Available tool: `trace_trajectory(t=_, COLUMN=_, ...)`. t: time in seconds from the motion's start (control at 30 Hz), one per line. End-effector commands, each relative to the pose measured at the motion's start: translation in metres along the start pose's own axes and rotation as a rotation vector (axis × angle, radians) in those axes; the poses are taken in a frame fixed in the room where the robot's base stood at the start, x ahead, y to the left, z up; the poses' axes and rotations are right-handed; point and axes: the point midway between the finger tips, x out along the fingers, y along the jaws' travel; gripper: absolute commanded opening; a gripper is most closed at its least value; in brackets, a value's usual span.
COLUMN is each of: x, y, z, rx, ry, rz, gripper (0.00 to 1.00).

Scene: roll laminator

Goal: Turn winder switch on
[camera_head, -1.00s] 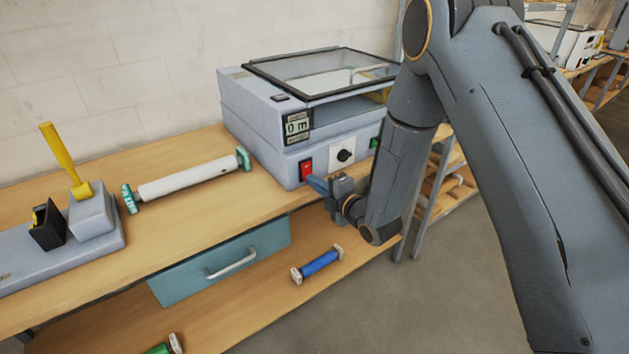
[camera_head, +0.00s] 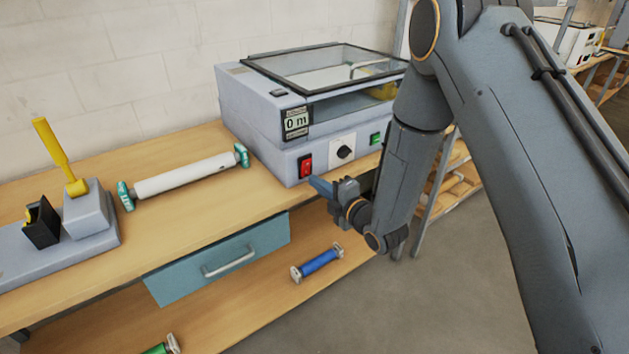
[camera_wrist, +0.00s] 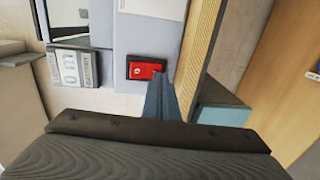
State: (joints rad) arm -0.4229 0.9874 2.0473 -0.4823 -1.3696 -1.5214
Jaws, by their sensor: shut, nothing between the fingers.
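The laminator (camera_head: 262,140) stands on the bench with its clear lid down. On its front is a red rocker switch (camera_head: 305,166) in a black frame, left of a black rotary knob (camera_head: 345,153) on a white plate. A green button (camera_head: 376,139) sits further right. In the wrist view the red switch (camera_wrist: 146,70) is just beyond the fingertips. My gripper (camera_head: 318,183) is shut and empty, its tips just below and in front of the red switch. I cannot tell whether they touch it. The label naming the switch is not readable.
A display reading "0 m" (camera_head: 297,121) sits above the red switch. A white roll (camera_head: 187,176) lies on the bench to the left, beside a yellow-handled device (camera_head: 88,205). Below are a teal drawer (camera_head: 222,262) and a shelf with a blue roll (camera_head: 318,262).

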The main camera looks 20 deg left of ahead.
Motion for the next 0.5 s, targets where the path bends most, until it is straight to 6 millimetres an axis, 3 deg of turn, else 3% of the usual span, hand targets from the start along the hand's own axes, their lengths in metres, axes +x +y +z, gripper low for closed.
trace_trajectory(t=0.3, x=-0.064, y=-0.021, z=0.004, rx=0.002, ry=-0.002, rz=-0.002, gripper=0.0)
trace_trajectory(t=0.5, x=-0.097, y=-0.029, z=0.004, rx=0.001, ry=-0.002, rz=-0.001, gripper=0.0)
